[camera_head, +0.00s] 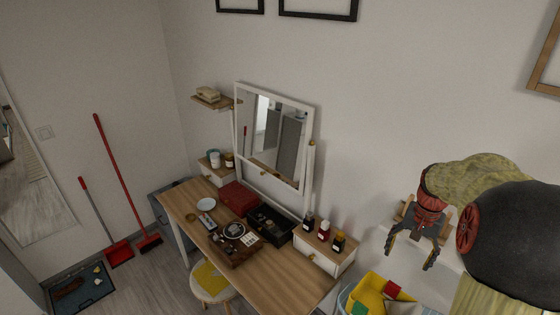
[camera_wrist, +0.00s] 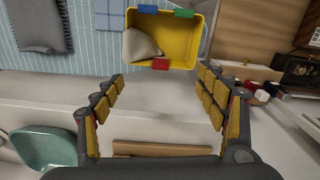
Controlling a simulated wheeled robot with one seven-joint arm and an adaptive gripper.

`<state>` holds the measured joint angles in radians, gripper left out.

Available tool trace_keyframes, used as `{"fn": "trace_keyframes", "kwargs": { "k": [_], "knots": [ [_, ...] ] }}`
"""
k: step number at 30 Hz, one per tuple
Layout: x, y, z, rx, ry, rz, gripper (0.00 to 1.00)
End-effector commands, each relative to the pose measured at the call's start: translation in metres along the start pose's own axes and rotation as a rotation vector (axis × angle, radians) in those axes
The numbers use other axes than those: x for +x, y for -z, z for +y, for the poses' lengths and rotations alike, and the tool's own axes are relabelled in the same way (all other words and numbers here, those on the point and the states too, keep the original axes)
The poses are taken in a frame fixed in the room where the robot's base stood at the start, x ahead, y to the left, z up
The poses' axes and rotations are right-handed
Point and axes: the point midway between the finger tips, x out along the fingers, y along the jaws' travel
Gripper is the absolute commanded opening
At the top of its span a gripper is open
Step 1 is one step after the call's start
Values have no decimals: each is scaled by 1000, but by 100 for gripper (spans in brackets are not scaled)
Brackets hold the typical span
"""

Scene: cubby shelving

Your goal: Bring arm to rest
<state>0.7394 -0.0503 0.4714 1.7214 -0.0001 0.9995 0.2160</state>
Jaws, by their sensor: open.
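My gripper (camera_head: 409,257) is at the right of the head view, at the end of my arm, with its fingers pointing down. It also shows in the wrist view (camera_wrist: 160,78), where the two padded fingers are spread wide apart. Nothing is between them. In the wrist view a yellow bin (camera_wrist: 184,42) with a pale grey item inside lies beyond the fingertips. The bin also shows at the bottom of the head view (camera_head: 371,281), below and left of my gripper.
A wooden dressing table (camera_head: 270,276) with a white-framed mirror (camera_head: 270,136) stands against the wall, left of my gripper. A round stool (camera_head: 211,283) stands before it. A red broom (camera_head: 122,175) leans farther left. A teal bowl (camera_wrist: 45,147) shows in the wrist view.

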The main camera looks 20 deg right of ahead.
Motion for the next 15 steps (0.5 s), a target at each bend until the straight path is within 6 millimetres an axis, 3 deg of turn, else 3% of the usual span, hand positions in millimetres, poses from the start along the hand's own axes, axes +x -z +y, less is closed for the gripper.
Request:
{"fn": "trace_keyframes", "kwargs": {
  "k": [5,7,10,15],
  "knots": [
    [7,-5,1,-44,-1,-7,73],
    [15,-19,4,-67,-4,-24,73],
    [10,-44,3,-116,-2,-13,73],
    [2,-99,-24,-263,10,50,73]
  ]
}}
